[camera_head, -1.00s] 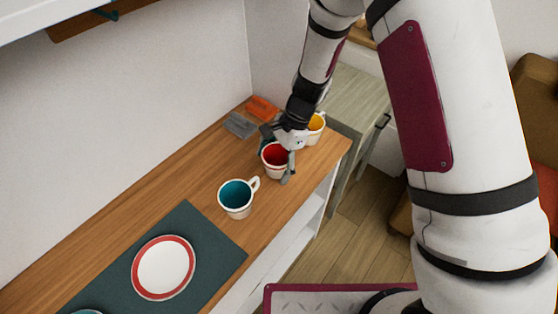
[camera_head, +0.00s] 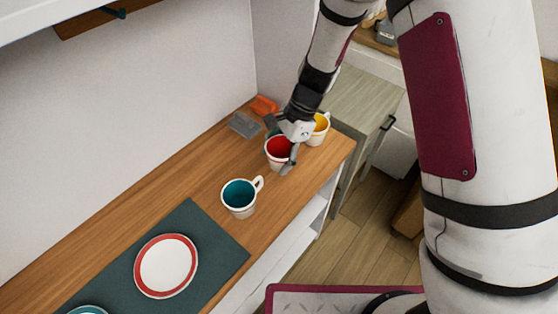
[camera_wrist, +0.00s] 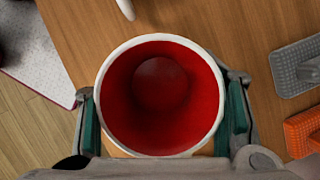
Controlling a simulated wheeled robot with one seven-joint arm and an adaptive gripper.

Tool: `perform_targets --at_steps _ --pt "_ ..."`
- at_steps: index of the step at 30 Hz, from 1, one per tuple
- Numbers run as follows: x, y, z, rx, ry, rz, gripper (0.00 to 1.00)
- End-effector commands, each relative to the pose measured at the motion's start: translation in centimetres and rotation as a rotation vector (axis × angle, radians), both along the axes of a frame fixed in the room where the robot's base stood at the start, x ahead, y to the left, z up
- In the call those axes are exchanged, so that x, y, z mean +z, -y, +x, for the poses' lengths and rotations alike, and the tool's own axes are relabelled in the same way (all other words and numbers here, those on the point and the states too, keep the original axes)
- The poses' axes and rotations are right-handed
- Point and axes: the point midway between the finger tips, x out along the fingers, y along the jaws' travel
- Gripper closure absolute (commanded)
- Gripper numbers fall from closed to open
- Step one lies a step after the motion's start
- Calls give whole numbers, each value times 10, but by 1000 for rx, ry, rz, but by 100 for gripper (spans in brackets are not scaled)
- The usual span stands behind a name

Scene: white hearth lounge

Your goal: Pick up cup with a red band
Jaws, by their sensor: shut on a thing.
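The cup with a red inside (camera_head: 279,150) stands near the far end of the wooden counter; its outside is mostly hidden by my gripper. In the wrist view the red cup (camera_wrist: 160,92) fills the middle, seen from above with a white rim. My gripper (camera_head: 281,147) is shut on this cup, with one finger on each side. In the wrist view the gripper's green-padded fingers (camera_wrist: 162,118) press against its left and right walls. I cannot tell whether the cup is clear of the counter.
A teal-lined cup (camera_head: 239,197) stands nearer on the counter (camera_head: 180,185). A yellow-lined cup (camera_head: 318,130) stands just behind my gripper. Grey (camera_head: 243,125) and orange (camera_head: 264,105) items lie near the wall. A red-rimmed plate (camera_head: 166,266) rests on a dark mat (camera_head: 222,253).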

Motion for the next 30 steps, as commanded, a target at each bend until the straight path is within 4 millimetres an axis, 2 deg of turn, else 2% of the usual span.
perform_targets --at_steps 1,12,18,24,30 --pt "10 -1 1 1 4 2 75" --pt "15 49 -78 -5 -1 0 75" --pt "19 71 -113 -3 -1 1 75" --pt "21 82 -131 -1 0 0 75" --pt "21 85 -136 0 0 1 75"
